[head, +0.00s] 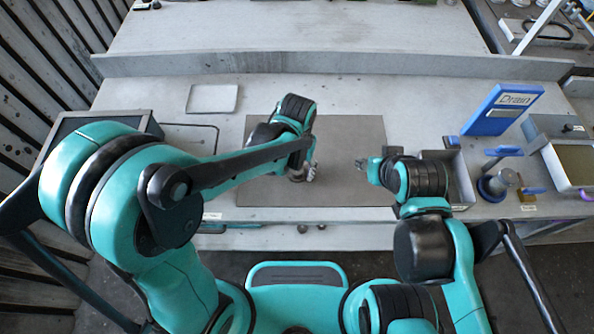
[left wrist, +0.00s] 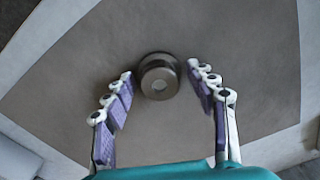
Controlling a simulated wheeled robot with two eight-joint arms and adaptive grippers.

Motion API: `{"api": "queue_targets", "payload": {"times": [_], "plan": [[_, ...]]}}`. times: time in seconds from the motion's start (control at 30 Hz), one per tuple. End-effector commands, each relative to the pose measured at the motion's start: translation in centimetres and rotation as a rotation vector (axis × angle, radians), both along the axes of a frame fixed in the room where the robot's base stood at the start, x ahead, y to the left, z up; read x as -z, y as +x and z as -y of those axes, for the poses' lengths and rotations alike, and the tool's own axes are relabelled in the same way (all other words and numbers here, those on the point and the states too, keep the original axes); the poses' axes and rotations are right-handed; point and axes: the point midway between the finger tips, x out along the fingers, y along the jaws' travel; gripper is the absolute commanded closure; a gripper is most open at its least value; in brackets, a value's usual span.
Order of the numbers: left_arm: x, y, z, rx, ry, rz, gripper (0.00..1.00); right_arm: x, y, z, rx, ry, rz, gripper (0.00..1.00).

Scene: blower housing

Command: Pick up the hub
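The hub (left wrist: 159,77) is a round, dark metallic part with a stepped rim and a lighter centre. It sits on the grey-brown mat (head: 350,140). In the left wrist view it lies at the tips of my open left gripper (left wrist: 163,77), between the two purple-padded fingers, with a gap visible on at least the right side. In the head view my left gripper (head: 304,173) points down over the middle of the mat and largely hides the hub. My right gripper (head: 362,164) hangs over the mat's right part; its fingers are too small to judge.
A blue "Drain" board (head: 503,110) stands at the right, with a grey bin (head: 460,178) and a blue-handled fixture (head: 497,184) near it. A pale tray (head: 212,98) lies at the back left. The mat's back right part is clear.

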Motion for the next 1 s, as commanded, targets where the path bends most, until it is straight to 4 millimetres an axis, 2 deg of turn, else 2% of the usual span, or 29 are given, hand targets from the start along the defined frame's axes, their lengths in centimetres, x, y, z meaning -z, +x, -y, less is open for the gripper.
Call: {"api": "queue_targets", "payload": {"times": [0.03, 0.13, 0.53, 0.67, 0.8, 1.0], "plan": [[0.0, 0.0, 0.0, 0.0, 0.0, 0.0, 0.64, 0.0, 0.0, 0.0, 0.0, 0.0, 0.0, 0.6], [0.0, 0.0, 0.0, 0.0, 0.0, 0.0, 0.9, 0.0, 0.0, 0.0, 0.0, 0.0, 0.0, 0.6], [-0.5, 0.0, 0.0, 0.0, 0.0, 0.0, 0.9, -0.2, 0.0, 0.0, 0.0, 0.0, 0.0, 0.6], [-1.9, 0.0, 0.0, 0.0, 0.0, 0.0, 0.9, -0.9, 0.0, 0.0, 0.0, 0.0, 0.0, 0.6], [-4.6, 0.0, 0.0, 0.0, 0.0, 0.0, 0.9, -2.1, 0.0, 0.0, 0.0, 0.0, 0.0, 0.6], [-7.1, 2.2, 4.1, 0.004, 0.0, 0.0, 0.9, -3.1, 0.0, 0.0, 0.0, 0.0, 0.0, 0.6]]}}
